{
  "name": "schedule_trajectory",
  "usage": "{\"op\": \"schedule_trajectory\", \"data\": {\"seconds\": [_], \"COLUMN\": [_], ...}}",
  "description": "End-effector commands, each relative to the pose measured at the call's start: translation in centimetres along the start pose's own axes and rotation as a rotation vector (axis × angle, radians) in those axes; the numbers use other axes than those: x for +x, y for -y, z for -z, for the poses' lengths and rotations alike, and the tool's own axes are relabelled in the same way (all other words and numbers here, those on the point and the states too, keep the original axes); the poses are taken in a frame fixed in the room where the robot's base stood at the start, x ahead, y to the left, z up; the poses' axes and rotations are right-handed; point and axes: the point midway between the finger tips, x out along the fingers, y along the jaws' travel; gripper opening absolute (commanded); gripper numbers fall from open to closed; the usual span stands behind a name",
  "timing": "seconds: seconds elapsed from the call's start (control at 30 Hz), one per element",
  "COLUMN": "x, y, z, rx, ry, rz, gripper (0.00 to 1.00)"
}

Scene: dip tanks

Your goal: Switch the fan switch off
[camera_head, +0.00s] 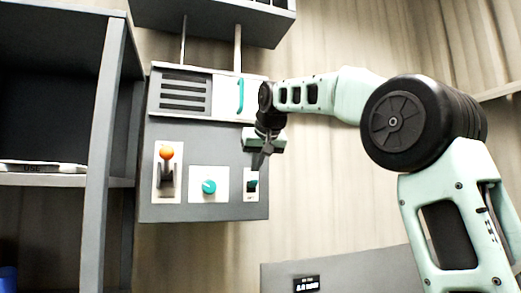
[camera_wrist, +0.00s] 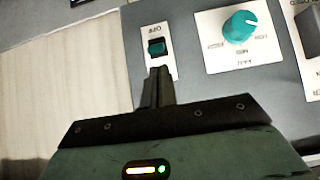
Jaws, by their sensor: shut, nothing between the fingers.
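The fan switch (camera_head: 252,185) is a small dark teal rocker on a white plate at the lower right of the grey control panel (camera_head: 220,211). It also shows in the wrist view (camera_wrist: 157,47), upside down, with a small label beside it. Which way the rocker is tipped is hard to tell. My gripper (camera_head: 260,165) is shut and empty, its fingertips just above the switch in the head view. In the wrist view the closed fingertips (camera_wrist: 159,72) lie close to the switch, over its plate. I cannot tell whether they touch it.
A teal knob (camera_head: 208,187) and an orange-tipped lever (camera_head: 167,153) sit left of the switch. A vent (camera_head: 184,93) and a door with a teal handle (camera_head: 240,96) are above. A grey shelf (camera_head: 103,110) stands at the left.

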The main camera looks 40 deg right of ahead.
Motion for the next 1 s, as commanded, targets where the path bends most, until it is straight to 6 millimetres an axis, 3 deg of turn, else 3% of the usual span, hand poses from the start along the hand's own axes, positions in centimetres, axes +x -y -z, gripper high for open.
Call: {"op": "schedule_trajectory", "data": {"seconds": [0.3,1.0], "x": [2.5,2.6], "y": [-0.1,0.0], "z": [0.0,-0.5], "rx": [0.001,0.000], "ry": [0.001,-0.049], "rz": [-0.001,-0.001], "gripper": [0.00,0.00]}}
